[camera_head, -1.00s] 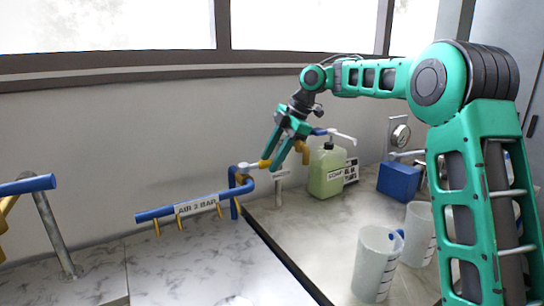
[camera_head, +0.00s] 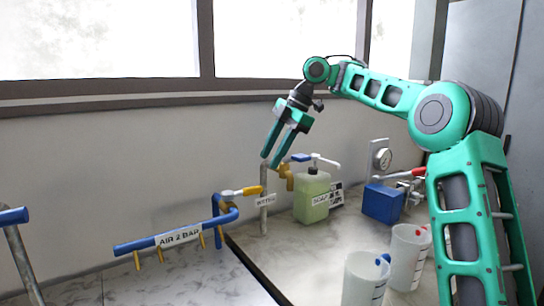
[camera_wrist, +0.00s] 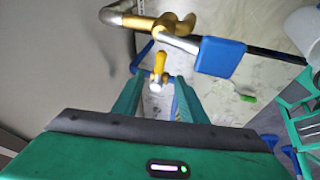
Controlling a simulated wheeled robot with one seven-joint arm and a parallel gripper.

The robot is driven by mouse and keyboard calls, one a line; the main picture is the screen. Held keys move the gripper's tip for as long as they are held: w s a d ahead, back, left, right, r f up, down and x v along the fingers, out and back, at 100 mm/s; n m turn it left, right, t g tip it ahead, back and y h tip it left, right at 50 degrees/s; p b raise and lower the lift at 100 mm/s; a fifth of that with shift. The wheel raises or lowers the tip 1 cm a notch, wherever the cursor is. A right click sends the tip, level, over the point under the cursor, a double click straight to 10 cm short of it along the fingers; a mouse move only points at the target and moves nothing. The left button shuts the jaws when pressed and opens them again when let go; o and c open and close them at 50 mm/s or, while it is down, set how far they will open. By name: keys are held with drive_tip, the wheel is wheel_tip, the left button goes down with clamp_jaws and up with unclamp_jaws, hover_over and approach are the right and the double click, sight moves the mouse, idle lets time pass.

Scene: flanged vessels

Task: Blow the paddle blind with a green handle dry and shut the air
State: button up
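The blue air pipe labelled "AIR 2 BAR" (camera_head: 135,247) runs along the wall, with several brass nozzles pointing down. Its valve has a lever with a yellow grip (camera_head: 252,190), which lies about level; the yellow grip also shows in the wrist view (camera_wrist: 160,62). My gripper (camera_head: 271,161) is above the lever, fingers pointing down, apart from it. In the wrist view my gripper (camera_wrist: 158,80) has its fingers spread with nothing held between them. A small green and white piece (camera_wrist: 248,98) lies on the surface below; I cannot tell whether it is the paddle blind's handle. No paddle blind is clearly visible.
A brass water tap with a blue lever (camera_head: 300,157) stands close right of my gripper. Behind are a green soap bottle (camera_head: 311,197) and a blue block (camera_head: 383,203). Two translucent jugs (camera_head: 362,280) (camera_head: 408,258) stand front right.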

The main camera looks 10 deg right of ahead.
drive_tip(key=shift+s+a+r, duration=0.1)
drive_tip(key=shift+s+a, duration=0.05)
drive_tip(key=shift+a, duration=0.05)
drive_tip(key=c, duration=0.7)
drive_tip(key=s+a+m, duration=0.1)
drive_tip(key=a, duration=0.1)
drive_tip(key=s+a+m, duration=0.1)
drive_tip(key=a, duration=0.1)
drive_tip(key=s+a+m, duration=0.1)
drive_tip(key=a, duration=0.1)
drive_tip(key=shift+a+r+m+t, duration=0.1)
drive_tip(key=shift+a+m+t, duration=0.2)
clamp_jaws()
drive_tip(key=m+t+h, duration=0.3)
drive_tip(key=m+t, duration=0.4)
drive_tip(key=m, duration=0.8)
approach(254, 193)
drive_tip(key=shift+x, duration=3)
